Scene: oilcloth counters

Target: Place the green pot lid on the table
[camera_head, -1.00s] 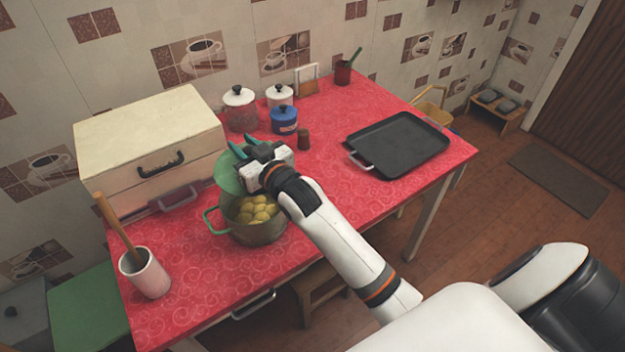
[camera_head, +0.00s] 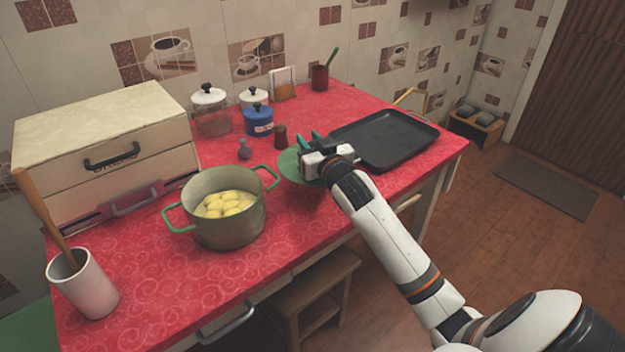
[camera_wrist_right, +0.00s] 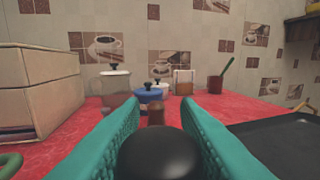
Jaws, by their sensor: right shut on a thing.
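The green pot lid (camera_head: 292,166) is at my right gripper (camera_head: 312,143), over the red table (camera_head: 260,285) between the pot and the black tray. My right gripper is shut on the lid's dark knob (camera_wrist_right: 158,153), which sits between the teal fingers in the right wrist view. The gripper and arm hide part of the lid, and I cannot tell whether its rim touches the table. The green pot (camera_head: 228,224) stands uncovered to the left, with several yellow potatoes in it. My left gripper is not in view.
A black tray (camera_head: 385,138) lies just right of the lid. A brown shaker (camera_head: 280,136), a grey shaker (camera_head: 245,149) and a blue jar (camera_head: 258,120) stand behind. A bread box (camera_head: 100,160) and a utensil cup (camera_head: 84,287) are left. The front of the table is clear.

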